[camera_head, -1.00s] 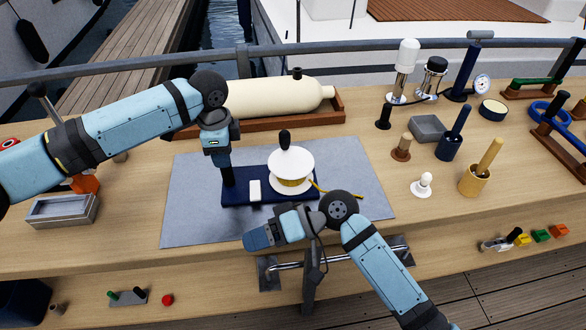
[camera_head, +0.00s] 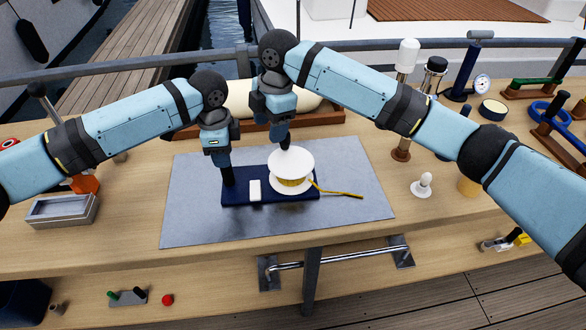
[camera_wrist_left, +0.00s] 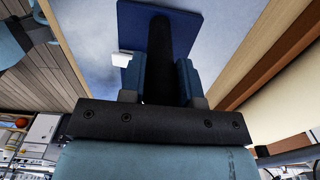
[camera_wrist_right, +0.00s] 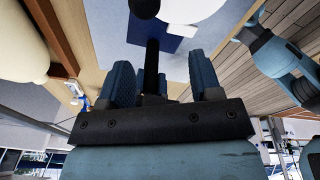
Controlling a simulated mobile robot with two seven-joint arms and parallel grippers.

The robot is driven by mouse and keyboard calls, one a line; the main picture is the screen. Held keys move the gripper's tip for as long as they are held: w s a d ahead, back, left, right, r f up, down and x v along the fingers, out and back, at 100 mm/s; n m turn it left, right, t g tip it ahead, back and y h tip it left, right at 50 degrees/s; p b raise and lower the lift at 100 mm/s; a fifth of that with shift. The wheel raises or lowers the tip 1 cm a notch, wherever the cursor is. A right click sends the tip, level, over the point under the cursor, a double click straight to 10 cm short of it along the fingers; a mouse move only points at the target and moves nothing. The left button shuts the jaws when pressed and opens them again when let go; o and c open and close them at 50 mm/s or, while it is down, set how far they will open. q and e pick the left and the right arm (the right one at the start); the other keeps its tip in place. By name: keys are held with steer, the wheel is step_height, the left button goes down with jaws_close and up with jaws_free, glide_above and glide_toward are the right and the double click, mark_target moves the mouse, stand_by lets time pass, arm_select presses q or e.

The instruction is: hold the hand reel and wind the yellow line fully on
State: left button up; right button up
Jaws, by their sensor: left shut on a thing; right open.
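The hand reel has a blue base plate (camera_head: 240,196) on the grey mat, with a white spool (camera_head: 291,163) at its right. Yellow line (camera_head: 294,182) shows between the flanges, and a loose tail (camera_head: 340,192) runs off to the right. My left gripper (camera_head: 227,166) is shut on the black upright handle (camera_wrist_left: 158,55) at the base's left end. My right gripper (camera_head: 284,128) is open, pointing down just above the black crank knob (camera_head: 285,146); the fingers hide its top. In the right wrist view a dark upright shape lies between the fingers; I cannot tell whether they touch it.
The grey mat (camera_head: 205,225) is clear around the reel. A cream cylinder (camera_head: 240,97) in a wooden cradle lies behind, partly hidden by my right arm. A white bulb-shaped item (camera_head: 422,186) stands at the right. A metal rail (camera_head: 335,256) runs along the bench front.

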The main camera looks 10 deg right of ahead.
steer(key=w+d+r+h, duration=0.2)
steer(key=w+d+r, duration=0.15)
steer(key=r, duration=0.35)
steer(key=shift+n, duration=0.4)
steer(key=f, duration=0.8)
steer(key=s+f, duration=0.1)
steer(key=f, duration=0.2)
steer(key=shift+f, duration=0.4)
